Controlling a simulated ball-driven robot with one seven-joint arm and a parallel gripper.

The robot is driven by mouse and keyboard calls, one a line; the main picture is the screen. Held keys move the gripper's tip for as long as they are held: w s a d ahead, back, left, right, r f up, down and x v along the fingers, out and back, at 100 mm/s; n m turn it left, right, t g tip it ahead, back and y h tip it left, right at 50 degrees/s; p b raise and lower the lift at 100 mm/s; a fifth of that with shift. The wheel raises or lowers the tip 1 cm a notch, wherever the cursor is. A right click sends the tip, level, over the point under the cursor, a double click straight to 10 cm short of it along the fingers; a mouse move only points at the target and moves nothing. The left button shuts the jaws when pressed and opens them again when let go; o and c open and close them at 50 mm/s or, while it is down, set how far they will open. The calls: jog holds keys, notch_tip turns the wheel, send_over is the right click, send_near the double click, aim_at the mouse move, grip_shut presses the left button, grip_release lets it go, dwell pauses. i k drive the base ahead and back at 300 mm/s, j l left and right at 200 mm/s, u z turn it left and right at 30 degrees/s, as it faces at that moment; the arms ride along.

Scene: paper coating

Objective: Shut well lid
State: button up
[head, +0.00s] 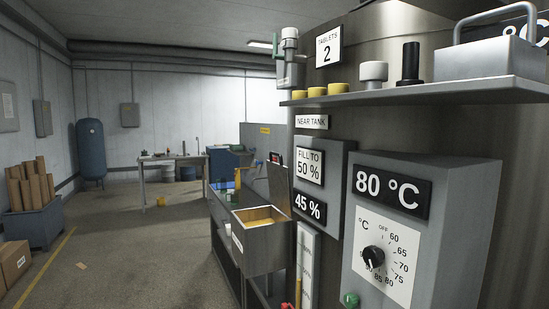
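The well looks to be the open steel box (262,250) on the bench at the tank's left side, with yellow-amber contents (260,217) inside. A grey panel (278,187) stands up steeply at its back edge and appears to be its lid, raised open. My gripper is not in view, and nothing is seen touching the lid.
The steel tank with a control box (425,215) reading 80 °C fills the right. A shelf (430,92) above holds yellow discs, a knob and a metal box. Open floor (140,255) lies left of the bench; a crate of rolls (35,222) stands far left.

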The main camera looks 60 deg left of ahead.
aim_at(278, 174)
jog(key=u, duration=1.6)
jog(key=i+j+u, duration=0.55)
jog(key=i+u, duration=0.15)
jog(key=i, duration=0.35)
jog(key=i+j+u, duration=0.1)
jog(key=i+u, duration=0.25)
jog(key=i, duration=0.2)
jog(key=i+j+z, duration=0.1)
jog(key=i+z, duration=0.15)
jog(key=i, duration=0.3)
jog(key=i+j+z, duration=0.25)
jog(key=i, duration=0.25)
jog(key=i+j+z, duration=0.3)
jog(key=i, duration=0.2)
